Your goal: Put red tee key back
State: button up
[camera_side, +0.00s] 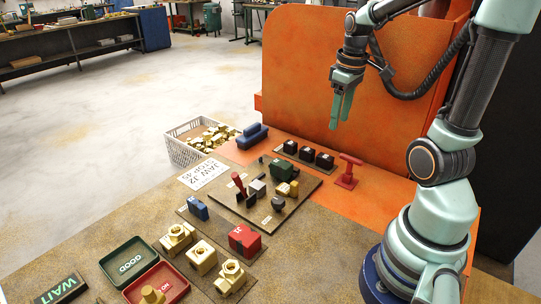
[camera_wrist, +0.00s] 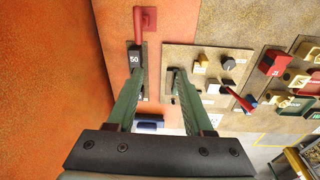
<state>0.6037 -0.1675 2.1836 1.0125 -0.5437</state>
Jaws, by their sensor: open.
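My gripper (camera_side: 341,108) hangs above the orange surface, pointing down, apart from the tee piece. In the wrist view my gripper (camera_wrist: 157,76) has its fingers spread with nothing held between them. A tan fixture board (camera_side: 228,204) carries a red-handled lever (camera_side: 238,181) and several small parts.
A row of black blocks (camera_side: 308,154) stands beside the board, with a blue piece (camera_side: 252,136) behind. A brass-filled crate (camera_side: 175,150) is at the back left. Red block (camera_side: 244,239), brass fittings, green tray (camera_side: 105,262) and red tray (camera_side: 181,284) occupy the front. An orange panel (camera_side: 300,65) rises behind.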

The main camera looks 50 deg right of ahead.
jog(key=a+r+t, duration=0.2)
jog(key=a, duration=0.7)
jog(key=w+a+r+t, duration=0.1)
jog(key=a+r+t, duration=0.1)
jog(key=a, duration=0.7)
jog(key=shift+w+a+r+n+t+y, duration=0.25)
jog(key=shift+a+r+n+t+y, duration=0.05)
jog(key=shift+r, duration=0.15)
